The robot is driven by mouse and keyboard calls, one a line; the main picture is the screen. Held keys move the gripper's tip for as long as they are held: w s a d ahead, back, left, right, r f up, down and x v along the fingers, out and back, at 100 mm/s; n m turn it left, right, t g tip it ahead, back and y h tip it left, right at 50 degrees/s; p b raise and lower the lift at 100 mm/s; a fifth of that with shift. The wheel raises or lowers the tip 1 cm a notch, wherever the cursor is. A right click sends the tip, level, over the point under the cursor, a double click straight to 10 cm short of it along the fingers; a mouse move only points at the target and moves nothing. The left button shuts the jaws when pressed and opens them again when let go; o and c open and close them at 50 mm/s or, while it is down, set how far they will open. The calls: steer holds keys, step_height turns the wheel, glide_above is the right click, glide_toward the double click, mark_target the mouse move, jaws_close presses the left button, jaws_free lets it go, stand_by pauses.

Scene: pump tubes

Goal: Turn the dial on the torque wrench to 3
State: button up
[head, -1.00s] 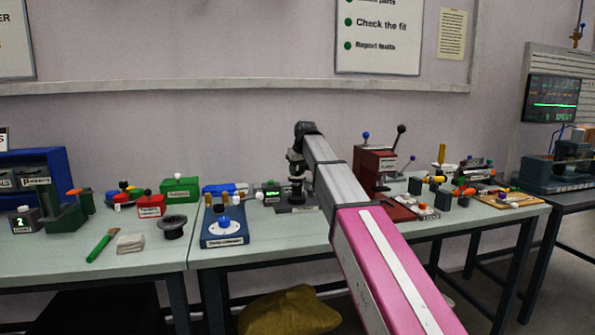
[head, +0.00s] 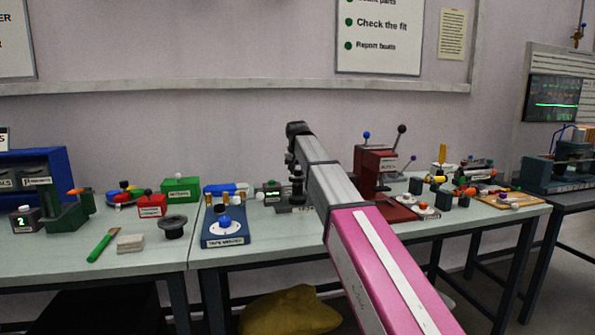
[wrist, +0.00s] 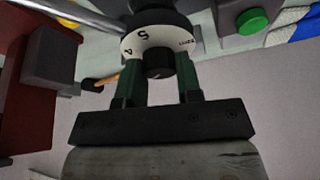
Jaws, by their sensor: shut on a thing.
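In the wrist view, a white dial ring (wrist: 160,38) carries black numbers; 5 and 4 are readable at its left, with small lettering at its right. A dark round part (wrist: 158,63) sits at its centre. My gripper (wrist: 160,75) is shut on the dial, with one green finger at each side. The wrench's full body and the number 3 cannot be made out. In the head view, my gripper (head: 296,182) points down over the bench's back middle, and my arm partly covers that spot.
A red press (head: 372,168) stands just right of my arm. A blue-based device (head: 225,230) stands to the left, with a small dark box (head: 271,188) behind. A green-button box (wrist: 252,20) is close by in the wrist view.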

steer(key=o, duration=0.9)
steer(key=shift+o, duration=0.2)
steer(key=v, duration=1)
steer(key=shift+r, duration=0.4)
steer(key=shift+s, duration=0.15)
